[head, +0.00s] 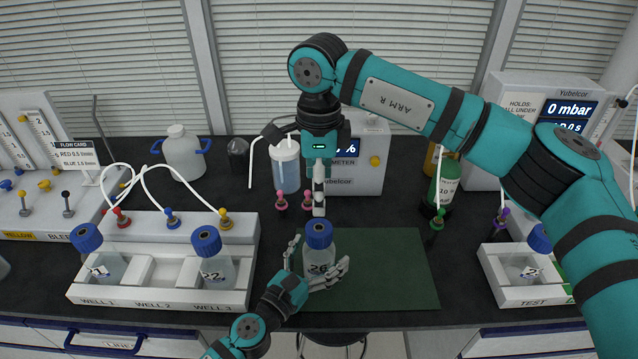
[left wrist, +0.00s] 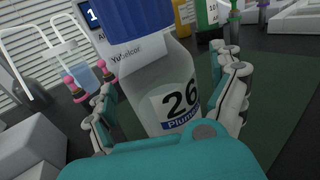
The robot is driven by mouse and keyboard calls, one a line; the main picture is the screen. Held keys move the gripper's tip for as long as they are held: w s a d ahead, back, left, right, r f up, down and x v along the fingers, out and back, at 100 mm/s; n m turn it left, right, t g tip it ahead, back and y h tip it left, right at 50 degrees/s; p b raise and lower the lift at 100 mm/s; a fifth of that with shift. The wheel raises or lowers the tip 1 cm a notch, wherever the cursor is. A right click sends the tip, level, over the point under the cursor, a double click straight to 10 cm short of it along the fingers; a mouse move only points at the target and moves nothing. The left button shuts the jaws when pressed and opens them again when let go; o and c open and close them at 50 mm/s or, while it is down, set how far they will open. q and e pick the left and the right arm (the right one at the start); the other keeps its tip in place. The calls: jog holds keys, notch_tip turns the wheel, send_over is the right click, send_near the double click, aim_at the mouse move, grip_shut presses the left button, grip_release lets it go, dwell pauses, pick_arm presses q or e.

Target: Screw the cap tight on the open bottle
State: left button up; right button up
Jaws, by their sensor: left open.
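A clear bottle labelled 26 (head: 319,262) stands upright on the green mat (head: 390,270). A blue cap (head: 319,234) sits on its top; whether it is tight I cannot tell. In the left wrist view the bottle (left wrist: 172,92) and the blue cap (left wrist: 138,18) fill the middle. My left gripper (head: 316,266) is open, with one finger on each side of the bottle's body. My right gripper (head: 319,190) points straight down just above and behind the cap in the picture, apart from it. Its fingers show edge-on, so their opening is hidden.
A white well rack (head: 160,297) with capped bottles 21 (head: 104,266) and 22 (head: 215,270) stands left. A display box (head: 360,165) and pink-knobbed fittings (head: 281,201) are behind. The mat's right side is clear.

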pick_arm(q)
jog(key=v, duration=1.1)
jog(key=shift+s+a, duration=0.2)
jog(key=shift+s, duration=0.05)
